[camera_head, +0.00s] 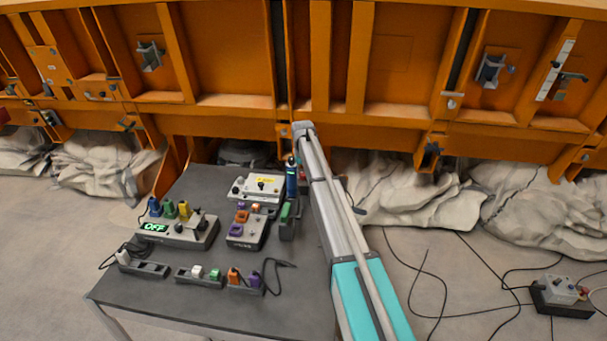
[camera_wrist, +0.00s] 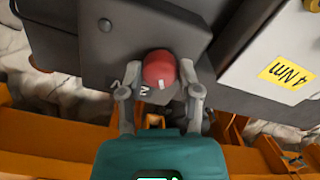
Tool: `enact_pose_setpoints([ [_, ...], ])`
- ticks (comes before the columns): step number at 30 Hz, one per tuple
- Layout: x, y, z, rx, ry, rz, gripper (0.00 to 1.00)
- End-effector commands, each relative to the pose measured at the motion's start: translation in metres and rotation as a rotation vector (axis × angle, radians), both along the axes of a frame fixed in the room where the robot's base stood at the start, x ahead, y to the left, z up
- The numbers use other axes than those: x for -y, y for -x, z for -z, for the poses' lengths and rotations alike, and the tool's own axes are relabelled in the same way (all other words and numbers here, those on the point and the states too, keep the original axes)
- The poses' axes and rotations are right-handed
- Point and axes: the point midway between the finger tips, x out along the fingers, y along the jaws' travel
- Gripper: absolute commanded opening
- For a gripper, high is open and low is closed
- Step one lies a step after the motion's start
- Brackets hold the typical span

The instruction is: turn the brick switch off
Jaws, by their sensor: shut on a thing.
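A red round knob (camera_wrist: 158,69) with a white mark sits on a dark grey box (camera_wrist: 150,28) in the wrist view. I take it for the brick switch, but the picture does not name it. My gripper (camera_wrist: 160,76) is shut on the red knob, one finger on each side. A marking on the grey face beside the knob is partly covered. In the head view, my arm hides the gripper and most of the knob's surroundings.
A white box (camera_wrist: 245,70) with a yellow "4 Nm" label stands close to the right of the knob. In the head view, the dark table (camera_head: 130,290) carries several knobbed boxes, one with a green "OFF" display (camera_head: 155,227). An orange steel frame (camera_head: 230,60) stands behind.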

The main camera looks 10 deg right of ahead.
Motion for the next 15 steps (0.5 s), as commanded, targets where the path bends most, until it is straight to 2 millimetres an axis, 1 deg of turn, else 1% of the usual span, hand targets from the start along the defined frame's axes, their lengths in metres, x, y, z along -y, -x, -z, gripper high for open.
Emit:
enact_pose_setpoints([
  [9,0.0002,0.0018,0.0003,-0.003,-0.001,-0.002,0.00],
  [10,0.0002,0.0019,0.0003,-0.003,-0.001,-0.002,0.50],
  [12,0.0001,0.0016,0.0003,-0.003,-0.001,-0.002,0.63],
  [15,0.0002,0.0012,0.0002,-0.002,-0.001,-0.001,0.79],
])
